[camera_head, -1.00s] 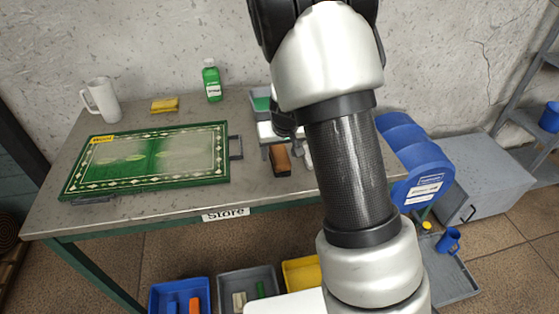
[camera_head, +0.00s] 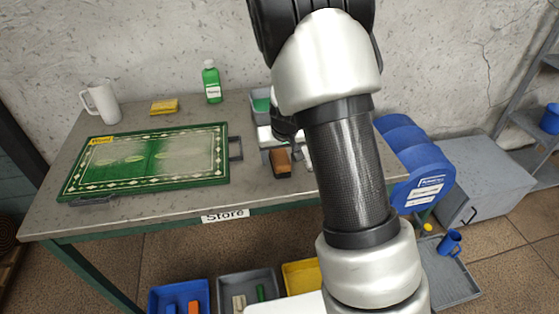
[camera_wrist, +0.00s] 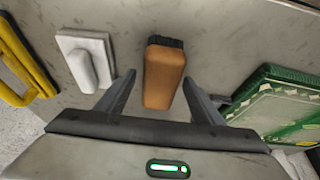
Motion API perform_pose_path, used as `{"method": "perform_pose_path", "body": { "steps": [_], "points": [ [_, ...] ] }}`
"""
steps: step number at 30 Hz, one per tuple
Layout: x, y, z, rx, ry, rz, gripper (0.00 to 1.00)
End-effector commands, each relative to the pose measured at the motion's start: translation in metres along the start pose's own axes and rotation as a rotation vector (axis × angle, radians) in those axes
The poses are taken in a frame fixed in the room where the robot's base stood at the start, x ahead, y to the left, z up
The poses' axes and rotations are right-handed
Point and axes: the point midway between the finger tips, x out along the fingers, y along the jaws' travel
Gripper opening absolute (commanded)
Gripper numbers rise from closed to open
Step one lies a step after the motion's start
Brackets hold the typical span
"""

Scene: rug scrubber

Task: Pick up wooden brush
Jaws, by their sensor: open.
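The wooden brush (camera_wrist: 163,74) has an orange-brown wooden body and dark bristles at its far end in the wrist view. It lies on the grey table top. My gripper (camera_wrist: 157,84) is open, with one finger on each side of the brush's near end; a gap shows on both sides. I cannot tell how high the fingers are above the table. In the head view the brush (camera_head: 281,163) is near the table's front edge, just left of my arm, and my gripper is mostly hidden behind the arm.
A white-handled block (camera_wrist: 86,60) lies left of the brush in the wrist view. The green rug board (camera_head: 147,160) is to the left in the head view. A green bottle (camera_head: 211,82), yellow sponge (camera_head: 164,107) and white mug (camera_head: 102,101) stand at the back.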

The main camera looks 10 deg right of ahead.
Motion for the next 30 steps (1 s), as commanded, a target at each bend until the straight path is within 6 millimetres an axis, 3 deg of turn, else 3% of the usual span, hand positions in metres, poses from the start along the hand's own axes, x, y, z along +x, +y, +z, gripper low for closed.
{"method": "perform_pose_path", "body": {
  "steps": [6,14,23,30],
  "points": [
    [0.0,0.0,0.0,0.0,0.0,0.0,0.59],
    [0.0,0.0,0.0,0.001,0.0,0.0,0.15],
    [-0.006,0.0,-0.003,0.0,0.001,0.001,0.14],
    [-0.045,-0.001,-0.021,-0.001,0.006,-0.001,0.14]
  ]
}}
